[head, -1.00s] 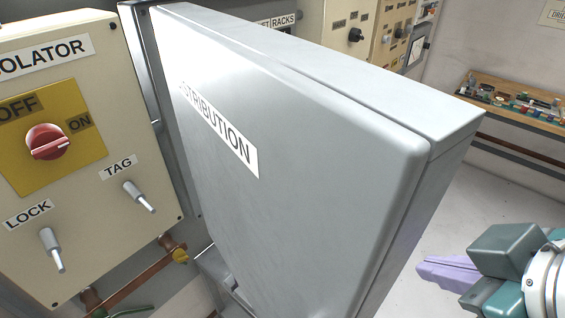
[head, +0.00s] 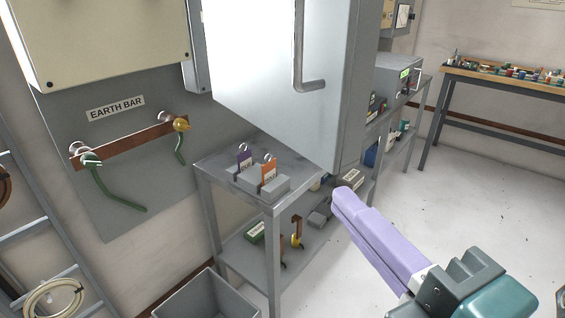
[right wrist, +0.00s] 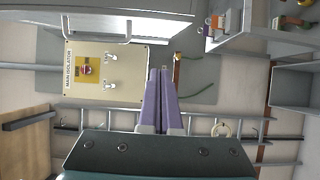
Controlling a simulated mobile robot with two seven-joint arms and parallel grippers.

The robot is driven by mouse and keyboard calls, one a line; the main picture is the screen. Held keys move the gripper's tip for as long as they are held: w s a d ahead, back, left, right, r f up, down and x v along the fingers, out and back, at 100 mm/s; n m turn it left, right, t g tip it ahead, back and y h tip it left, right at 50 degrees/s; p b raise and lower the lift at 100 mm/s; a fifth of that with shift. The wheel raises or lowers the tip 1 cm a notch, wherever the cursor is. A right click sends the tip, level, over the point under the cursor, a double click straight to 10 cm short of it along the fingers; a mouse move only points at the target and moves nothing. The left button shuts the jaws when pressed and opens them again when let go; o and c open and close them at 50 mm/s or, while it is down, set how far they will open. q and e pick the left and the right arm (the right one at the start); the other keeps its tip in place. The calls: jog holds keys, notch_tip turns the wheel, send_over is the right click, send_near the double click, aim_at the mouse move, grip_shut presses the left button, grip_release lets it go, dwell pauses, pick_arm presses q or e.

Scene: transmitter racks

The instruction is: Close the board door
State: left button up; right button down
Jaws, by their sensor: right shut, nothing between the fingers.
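In the right wrist view the pale panel with a bar handle (right wrist: 95,38) runs along the top left. My right gripper (head: 345,197) has purple fingers, shut and empty, below and right of the board's lower corner. Its fingers also show in the right wrist view (right wrist: 160,75). My left gripper is not in view.
A grey bench (head: 205,170) with padlocks and tags stands below the board. The cream isolator box (head: 100,35) hangs left, above the earth bar (head: 130,140). A grey bin (head: 205,295) is at bottom. Floor (head: 470,190) is clear at right.

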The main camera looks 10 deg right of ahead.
aim_at(331, 146)
jog(key=w, duration=0.3)
jog(key=w+p, duration=0.1)
jog(key=w, duration=0.3)
jog(key=w+d+p, duration=0.1)
jog(key=w, duration=0.3)
jog(key=shift+w+d+r, duration=0.1)
jog(key=shift+r, duration=0.1)
jog(key=shift+w+d, duration=0.2)
jog(key=shift+d, duration=0.35)
jog(key=shift+d+f, duration=0.1)
